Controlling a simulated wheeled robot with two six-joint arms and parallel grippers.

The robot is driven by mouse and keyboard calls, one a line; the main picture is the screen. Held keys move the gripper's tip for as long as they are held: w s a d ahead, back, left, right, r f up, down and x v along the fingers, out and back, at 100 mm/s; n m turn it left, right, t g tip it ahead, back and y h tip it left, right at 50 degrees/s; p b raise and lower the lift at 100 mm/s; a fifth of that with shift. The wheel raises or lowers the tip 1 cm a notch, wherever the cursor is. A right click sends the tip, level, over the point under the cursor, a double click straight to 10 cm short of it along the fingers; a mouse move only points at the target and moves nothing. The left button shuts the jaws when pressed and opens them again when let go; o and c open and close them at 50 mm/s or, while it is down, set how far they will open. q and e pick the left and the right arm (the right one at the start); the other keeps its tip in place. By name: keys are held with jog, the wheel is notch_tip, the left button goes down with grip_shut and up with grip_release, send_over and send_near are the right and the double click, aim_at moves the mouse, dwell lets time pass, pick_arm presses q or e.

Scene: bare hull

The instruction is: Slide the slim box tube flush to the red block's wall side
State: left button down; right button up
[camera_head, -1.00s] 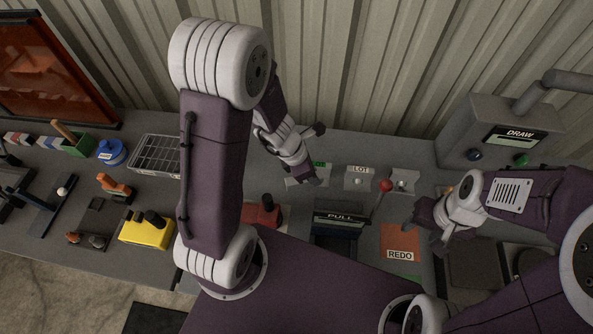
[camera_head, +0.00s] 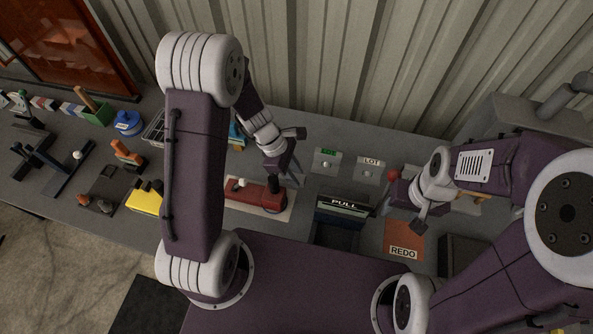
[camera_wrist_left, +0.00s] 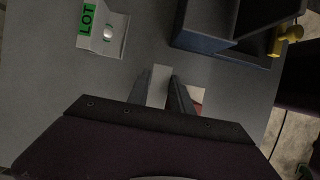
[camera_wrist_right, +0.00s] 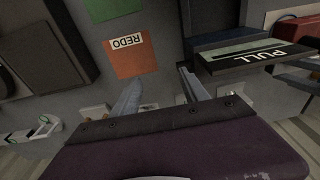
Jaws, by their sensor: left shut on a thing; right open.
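The red block (camera_head: 250,193) lies on a pale mat (camera_head: 230,207) left of the PULL drawer. My left gripper (camera_head: 283,178) is low at the block's right end on the wall side, and my arm hides part of that area. In the left wrist view its fingers (camera_wrist_left: 165,85) are closed on a slim pale piece (camera_wrist_left: 157,88), which looks like the slim box tube. A sliver of red (camera_wrist_left: 198,95) shows beside the right finger; contact with the block cannot be judged. My right gripper (camera_head: 406,203) is open and empty above the bench near the REDO card.
The PULL drawer unit (camera_head: 340,209) stands right of the red block, and the orange REDO card (camera_head: 404,238) lies farther right. A yellow block (camera_head: 145,201) is left of my left arm. The corrugated wall (camera_head: 350,70) bounds the back.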

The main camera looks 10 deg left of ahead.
pick_arm(q)
jog(key=shift+s+a+f, duration=0.1)
jog(key=shift+a+f, duration=0.1)
jog(key=shift+f, duration=0.35)
jog(key=shift+s+f, duration=0.1)
jog(key=shift+f, duration=0.15)
pick_arm(e)
jog(key=shift+w+f, duration=0.1)
jog(key=shift+f, duration=0.3)
pick_arm(q)
jog(key=shift+f, duration=0.1)
